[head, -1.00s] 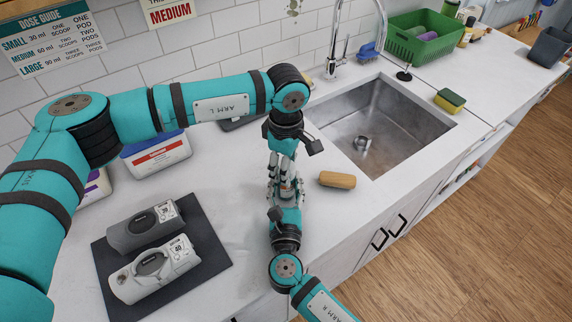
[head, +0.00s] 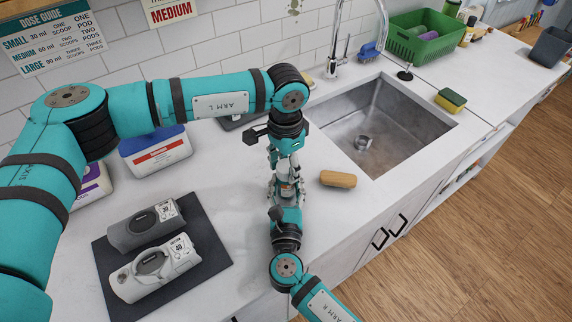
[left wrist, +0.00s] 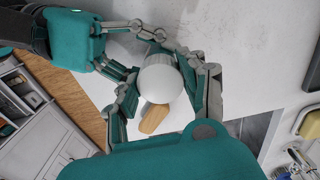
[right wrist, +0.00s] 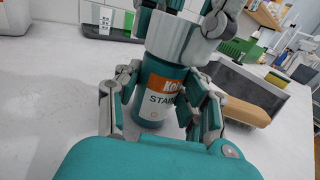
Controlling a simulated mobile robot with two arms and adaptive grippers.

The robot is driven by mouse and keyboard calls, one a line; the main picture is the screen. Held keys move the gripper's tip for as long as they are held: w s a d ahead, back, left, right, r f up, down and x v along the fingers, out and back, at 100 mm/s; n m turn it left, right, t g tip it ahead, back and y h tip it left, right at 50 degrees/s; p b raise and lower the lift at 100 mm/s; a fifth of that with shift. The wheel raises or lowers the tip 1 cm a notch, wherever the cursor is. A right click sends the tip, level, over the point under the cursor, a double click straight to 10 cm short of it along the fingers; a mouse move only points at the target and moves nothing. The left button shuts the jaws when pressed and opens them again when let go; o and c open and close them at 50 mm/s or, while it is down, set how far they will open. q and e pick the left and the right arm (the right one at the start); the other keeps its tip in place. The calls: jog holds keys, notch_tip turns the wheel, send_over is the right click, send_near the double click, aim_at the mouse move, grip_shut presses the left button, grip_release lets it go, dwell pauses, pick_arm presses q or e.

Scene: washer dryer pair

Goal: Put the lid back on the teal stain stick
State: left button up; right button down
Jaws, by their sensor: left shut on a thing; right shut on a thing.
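The teal stain stick (right wrist: 152,92), with its white and orange label, stands roughly upright in the right wrist view. My right gripper (right wrist: 160,108) is shut around its body. The white lid (right wrist: 178,40) is directly over the stick's top. It shows as a round white dome in the left wrist view (left wrist: 160,78). My left gripper (head: 285,163) is shut on the lid from above. The lid meets or overlaps the stick's top, but I cannot tell whether it is seated. In the head view the grippers hide most of both pieces.
A tan brush-like block (head: 338,179) lies on the counter just right of my grippers. The sink (head: 385,125) is beyond it. A dark mat (head: 205,240) with two grey devices lies at left. A white tub (head: 155,152) stands behind. Counter between is clear.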

pick_arm(q)
jog(key=shift+w+r+m, duration=0.1)
jog(key=shift+m, duration=0.3)
jog(key=o, duration=0.7)
jog(key=shift+o, duration=0.2)
jog(key=shift+r, duration=2.2)
jog(key=shift+c, duration=0.4)
